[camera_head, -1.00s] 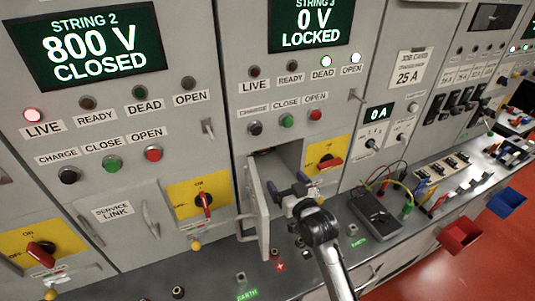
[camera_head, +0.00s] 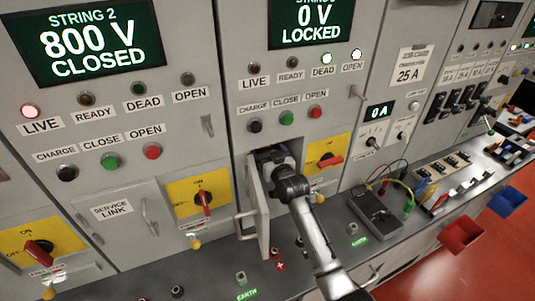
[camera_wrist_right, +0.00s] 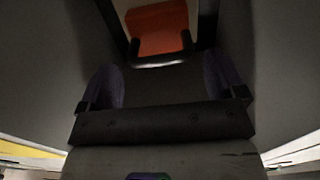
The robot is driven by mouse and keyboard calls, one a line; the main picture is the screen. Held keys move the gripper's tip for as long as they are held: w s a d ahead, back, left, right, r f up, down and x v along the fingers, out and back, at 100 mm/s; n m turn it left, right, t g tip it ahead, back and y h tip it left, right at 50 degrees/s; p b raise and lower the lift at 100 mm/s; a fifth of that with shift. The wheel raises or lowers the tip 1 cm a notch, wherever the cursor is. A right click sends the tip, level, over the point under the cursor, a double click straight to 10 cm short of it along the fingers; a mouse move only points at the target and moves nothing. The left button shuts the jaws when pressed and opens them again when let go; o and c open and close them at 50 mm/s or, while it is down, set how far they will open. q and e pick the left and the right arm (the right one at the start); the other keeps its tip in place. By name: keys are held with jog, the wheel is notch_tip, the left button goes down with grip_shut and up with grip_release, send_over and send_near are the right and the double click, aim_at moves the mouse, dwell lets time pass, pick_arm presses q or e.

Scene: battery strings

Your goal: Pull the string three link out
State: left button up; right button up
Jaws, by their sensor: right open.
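The string three link is an orange block (camera_wrist_right: 158,28) in the right wrist view, deep inside a narrow grey compartment. In the head view my arm hides it. The compartment's door (camera_head: 259,212) stands open to the left. My right gripper (camera_head: 268,156) reaches into the compartment opening. In the right wrist view its purple-sided fingers (camera_wrist_right: 160,70) are apart, with the orange block straight ahead between and beyond them. I see no grip on the block; contact is too dark to tell. My left gripper is not in view.
The string three display (camera_head: 312,22) reads 0 V LOCKED, with the DEAD and OPEN lamps lit. A yellow switch plate (camera_head: 325,150) with a red handle is close right of the opening. A dark meter box (camera_head: 375,213) with leads lies on the bench.

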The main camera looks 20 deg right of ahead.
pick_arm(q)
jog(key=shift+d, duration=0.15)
pick_arm(e)
jog(key=shift+w, duration=0.35)
